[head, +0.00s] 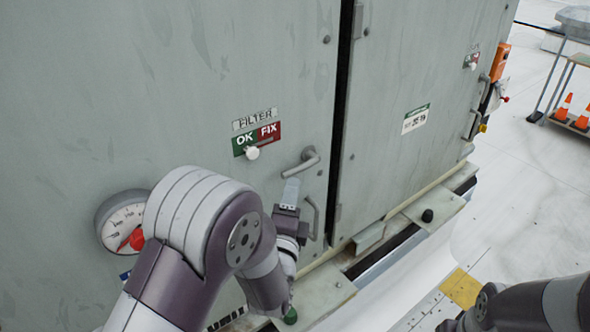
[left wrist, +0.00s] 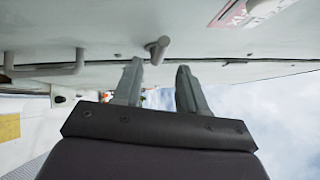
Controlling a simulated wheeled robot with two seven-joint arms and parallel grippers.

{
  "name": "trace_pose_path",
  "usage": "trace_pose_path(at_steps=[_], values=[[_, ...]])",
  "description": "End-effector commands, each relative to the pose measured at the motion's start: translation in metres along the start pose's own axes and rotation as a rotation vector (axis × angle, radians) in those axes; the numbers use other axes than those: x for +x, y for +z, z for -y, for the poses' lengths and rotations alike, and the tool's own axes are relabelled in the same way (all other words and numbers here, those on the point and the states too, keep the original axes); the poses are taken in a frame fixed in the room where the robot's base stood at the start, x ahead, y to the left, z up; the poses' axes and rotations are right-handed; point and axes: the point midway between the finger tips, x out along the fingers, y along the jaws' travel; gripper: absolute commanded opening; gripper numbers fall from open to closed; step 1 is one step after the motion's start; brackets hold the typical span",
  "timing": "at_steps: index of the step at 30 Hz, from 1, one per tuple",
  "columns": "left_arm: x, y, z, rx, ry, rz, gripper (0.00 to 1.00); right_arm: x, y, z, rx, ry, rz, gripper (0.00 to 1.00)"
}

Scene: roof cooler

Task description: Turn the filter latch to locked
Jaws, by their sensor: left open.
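The filter latch (head: 302,162) is a grey lever handle on the left cabinet door, below and right of the FILTER label (head: 255,119). Its lever slants down to the left in the head view. My left gripper (head: 290,184) is just below the lever. In the left wrist view the gripper (left wrist: 158,68) is open and empty, and the latch (left wrist: 158,48) shows just beyond the gap between the fingertips. I cannot tell whether they touch. My right arm shows at the lower right of the head view, but its gripper is out of view.
An OK/FIX indicator (head: 257,138) with a white knob is above the latch. A fixed pull handle (head: 312,218) is close beside my left gripper. A round gauge (head: 122,222) is at the left. A ledge (head: 325,288) runs below the doors. Orange cones (head: 564,107) stand far off.

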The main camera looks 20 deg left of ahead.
Motion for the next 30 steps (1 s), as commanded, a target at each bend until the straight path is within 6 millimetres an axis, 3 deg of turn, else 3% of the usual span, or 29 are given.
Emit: trace_pose_path(at_steps=[3,7,19,23,30], values=[[0.027,0.001,0.004,0.0,0.001,0.002,0.42,-0.015,-0.002,0.0,0.0,0.0,0.0,0.0],[0.045,0.001,0.002,-0.001,0.001,0.0,0.42,-0.02,-0.002,0.0,0.0,0.0,0.0,0.0],[0.054,0.0,-0.001,-0.002,0.001,-0.001,0.42,-0.021,-0.002,0.0,0.0,0.0,0.0,0.0],[0.054,0.0,-0.001,-0.002,0.001,-0.001,0.0,-0.021,-0.002,0.0,0.0,0.0,0.0,0.0],[0.054,0.0,-0.003,-0.004,0.0,0.001,0.0,-0.018,-0.002,0.0,0.0,0.0,0.0,0.0]])
